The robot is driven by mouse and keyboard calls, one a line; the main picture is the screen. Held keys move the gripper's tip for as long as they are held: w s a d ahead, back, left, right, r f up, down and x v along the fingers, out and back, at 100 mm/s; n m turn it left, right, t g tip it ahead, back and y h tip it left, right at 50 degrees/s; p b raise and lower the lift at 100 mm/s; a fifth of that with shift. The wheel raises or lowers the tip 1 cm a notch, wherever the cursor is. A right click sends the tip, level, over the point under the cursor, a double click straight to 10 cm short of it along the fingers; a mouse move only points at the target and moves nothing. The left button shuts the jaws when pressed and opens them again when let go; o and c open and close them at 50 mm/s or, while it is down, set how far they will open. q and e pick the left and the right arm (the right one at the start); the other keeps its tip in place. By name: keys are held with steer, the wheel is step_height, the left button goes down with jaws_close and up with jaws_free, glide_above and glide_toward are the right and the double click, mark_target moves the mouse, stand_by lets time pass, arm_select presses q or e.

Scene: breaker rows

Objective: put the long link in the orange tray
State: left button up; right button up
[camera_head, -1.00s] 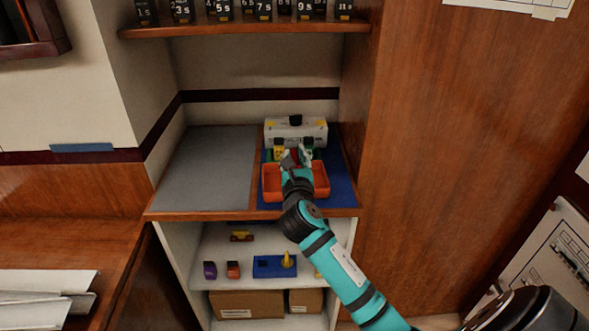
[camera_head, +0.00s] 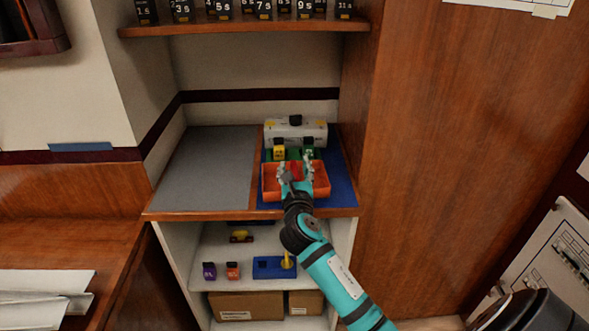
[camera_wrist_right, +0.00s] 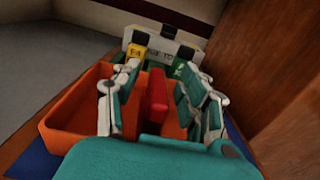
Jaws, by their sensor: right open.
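The orange tray (camera_head: 321,180) sits on the blue mat at the right of the counter; it also shows in the right wrist view (camera_wrist_right: 62,127). My right gripper (camera_head: 297,171) is open over the tray, its fingers spread apart. In the right wrist view a red bar (camera_wrist_right: 157,92) stands between the two fingers with a gap on both sides, low in the tray. It looks like the long link, but I cannot tell for certain. My left gripper is not in view.
Behind the tray, a green base carries a yellow block (camera_head: 279,153) and a green block (camera_head: 309,152), in front of a white case (camera_head: 313,133). The grey mat (camera_head: 210,170) at left is empty. A wooden panel (camera_head: 440,150) rises close on the right.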

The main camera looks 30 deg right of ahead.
steer(key=shift+r, duration=0.2)
steer(key=v, duration=1.2)
steer(key=shift+f, duration=0.1)
